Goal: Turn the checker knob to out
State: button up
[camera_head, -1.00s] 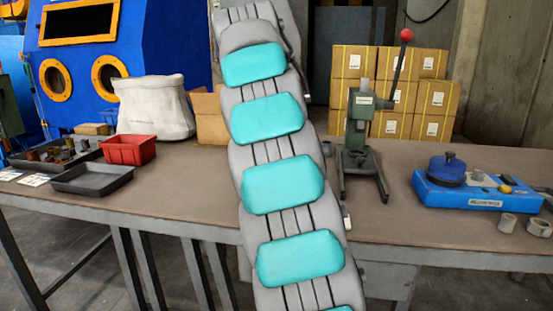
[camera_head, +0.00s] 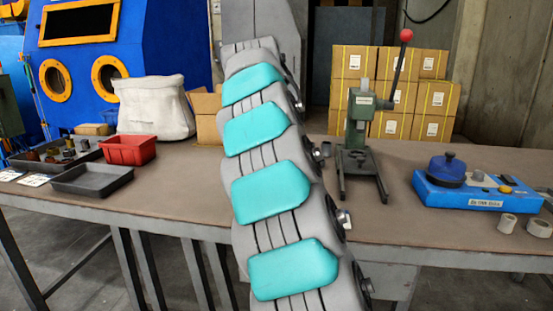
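The blue checker (camera_head: 432,190) sits on the right part of the workbench, with a white label (camera_head: 487,203) on its front that is too small to read surely. A dark blue round part (camera_head: 447,168) stands on its left side. A small grey part (camera_head: 477,175) and an orange-yellow part (camera_head: 505,189) are on its top. I cannot tell which of these is the knob or how it is set. My grey arm with teal pads rises through the middle of the picture, well left of the checker. My gripper is not visible.
A green lever press (camera_head: 358,130) stands between my arm and the checker. Grey rings (camera_head: 507,223) lie at the bench's front right. Stacked boxes (camera_head: 390,95) stand behind. A red bin (camera_head: 128,149), black trays (camera_head: 92,180) and a white sack (camera_head: 153,108) are at left.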

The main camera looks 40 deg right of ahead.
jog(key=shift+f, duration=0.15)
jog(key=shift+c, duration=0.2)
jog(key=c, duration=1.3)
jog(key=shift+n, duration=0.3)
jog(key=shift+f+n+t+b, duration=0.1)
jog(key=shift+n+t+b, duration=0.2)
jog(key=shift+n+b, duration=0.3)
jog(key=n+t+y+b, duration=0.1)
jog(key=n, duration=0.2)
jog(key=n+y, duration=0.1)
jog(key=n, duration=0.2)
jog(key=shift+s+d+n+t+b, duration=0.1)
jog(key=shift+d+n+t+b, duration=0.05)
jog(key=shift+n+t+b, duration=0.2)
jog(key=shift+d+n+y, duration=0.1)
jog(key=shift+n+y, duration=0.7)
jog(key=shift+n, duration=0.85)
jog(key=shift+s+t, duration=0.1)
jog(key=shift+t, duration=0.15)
